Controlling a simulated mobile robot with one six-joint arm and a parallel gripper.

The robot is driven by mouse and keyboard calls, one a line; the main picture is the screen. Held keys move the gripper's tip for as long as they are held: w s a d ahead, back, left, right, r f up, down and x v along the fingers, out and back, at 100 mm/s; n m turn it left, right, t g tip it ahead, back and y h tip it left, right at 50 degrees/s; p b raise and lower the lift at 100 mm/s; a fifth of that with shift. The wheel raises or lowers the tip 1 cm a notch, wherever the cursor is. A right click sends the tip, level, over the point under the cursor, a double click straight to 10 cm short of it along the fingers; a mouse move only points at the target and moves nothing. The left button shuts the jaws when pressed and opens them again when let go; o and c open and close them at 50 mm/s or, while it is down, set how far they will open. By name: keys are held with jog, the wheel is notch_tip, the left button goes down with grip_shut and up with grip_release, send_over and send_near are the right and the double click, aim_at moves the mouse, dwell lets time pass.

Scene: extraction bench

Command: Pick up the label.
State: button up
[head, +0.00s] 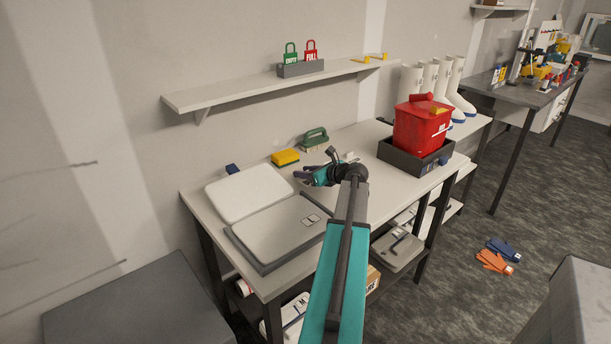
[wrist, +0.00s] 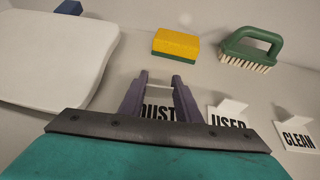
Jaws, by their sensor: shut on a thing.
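Three white labels with black print lie in a row on the bench in the wrist view, reading DUST (wrist: 158,112), USED (wrist: 228,117) and CLEAN (wrist: 297,137). My gripper (wrist: 160,84) is shut on the DUST label, with a purple-grey finger on either side of its raised white tab. My wrist hides the label's lower part. I cannot tell whether the label still touches the bench. In the head view my gripper (head: 318,176) is low over the bench, and the label in it is not clearly visible.
A yellow sponge (head: 285,157) and green brush (head: 314,139) lie behind the gripper. A white lid-like slab (head: 248,192) and grey tray (head: 282,232) are left. A red bin (head: 421,128) stands in a dark tray (head: 397,158) at right. A shelf (head: 240,91) hangs above.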

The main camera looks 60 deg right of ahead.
jog(key=shift+r, duration=1.65)
jog(key=s, duration=0.5)
jog(key=s+r+b, duration=0.1)
jog(key=s, duration=0.4)
jog(key=s+b, duration=0.1)
jog(key=s, duration=0.5)
jog(key=shift+a+r, duration=0.15)
jog(key=shift+a, duration=0.2)
